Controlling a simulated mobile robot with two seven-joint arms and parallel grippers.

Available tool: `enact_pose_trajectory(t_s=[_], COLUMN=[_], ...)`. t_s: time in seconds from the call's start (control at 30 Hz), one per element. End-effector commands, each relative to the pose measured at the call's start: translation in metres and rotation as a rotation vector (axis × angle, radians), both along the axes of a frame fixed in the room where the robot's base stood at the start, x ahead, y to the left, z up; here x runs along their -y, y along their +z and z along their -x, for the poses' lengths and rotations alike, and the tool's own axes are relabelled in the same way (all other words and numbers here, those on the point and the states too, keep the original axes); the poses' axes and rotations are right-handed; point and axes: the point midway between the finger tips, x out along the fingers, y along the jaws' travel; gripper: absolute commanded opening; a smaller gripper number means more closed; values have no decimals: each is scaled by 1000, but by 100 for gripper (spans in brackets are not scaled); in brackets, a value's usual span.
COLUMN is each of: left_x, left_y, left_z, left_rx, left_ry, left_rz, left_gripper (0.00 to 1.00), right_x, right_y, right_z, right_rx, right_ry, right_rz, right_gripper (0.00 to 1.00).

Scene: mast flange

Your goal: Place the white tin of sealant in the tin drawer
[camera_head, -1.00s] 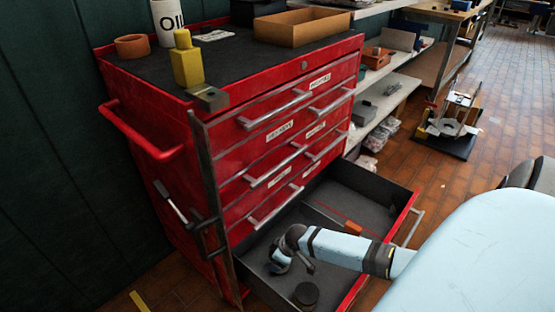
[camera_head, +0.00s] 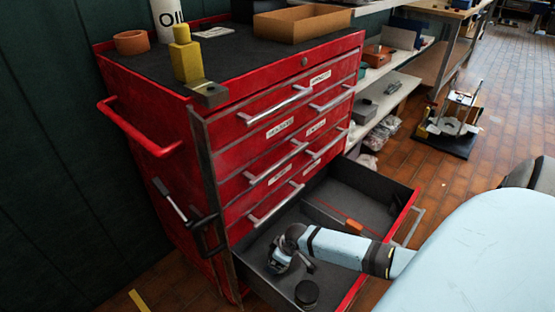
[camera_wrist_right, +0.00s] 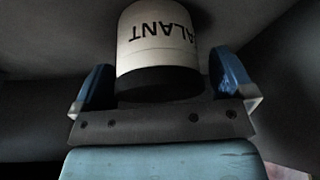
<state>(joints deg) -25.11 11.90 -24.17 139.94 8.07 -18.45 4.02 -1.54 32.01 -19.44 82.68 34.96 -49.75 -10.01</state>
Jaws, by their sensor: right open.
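The white tin of sealant (camera_wrist_right: 160,38) is in the right wrist view, its lettering upside down and its dark end towards me. My right gripper (camera_wrist_right: 160,72) is open, with one blue finger on each side of the tin. In the head view my right gripper (camera_head: 288,264) is low inside the open bottom drawer (camera_head: 362,192) of the red cabinet; I cannot make out the white tin there. A divider splits this drawer, and the gripper is in the nearer part. My left gripper is not in view.
A dark round tin (camera_head: 307,293) stands in the drawer close to my gripper. An orange item (camera_head: 354,226) lies near the divider. The upper drawers are shut.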

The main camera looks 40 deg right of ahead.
Motion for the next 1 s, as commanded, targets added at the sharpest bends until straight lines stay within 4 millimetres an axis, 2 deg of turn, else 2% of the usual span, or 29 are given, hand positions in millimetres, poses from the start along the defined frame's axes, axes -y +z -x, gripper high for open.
enact_pose_trajectory(t_s=[0.27, 0.5, 0.7, 1.0], left_x=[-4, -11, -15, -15], left_y=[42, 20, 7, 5], left_z=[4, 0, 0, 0], left_rx=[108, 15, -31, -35], left_ry=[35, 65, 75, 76], left_rz=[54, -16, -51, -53], left_gripper=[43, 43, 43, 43], right_x=[9, 14, 16, 16], right_y=[58, 95, 106, 106], right_z=[21, 36, 41, 41], right_rx=[0, -2, -1, -1], right_ry=[1, 1, -1, -1], right_rz=[2, 2, 0, 0], right_gripper=[100, 100, 100, 100])
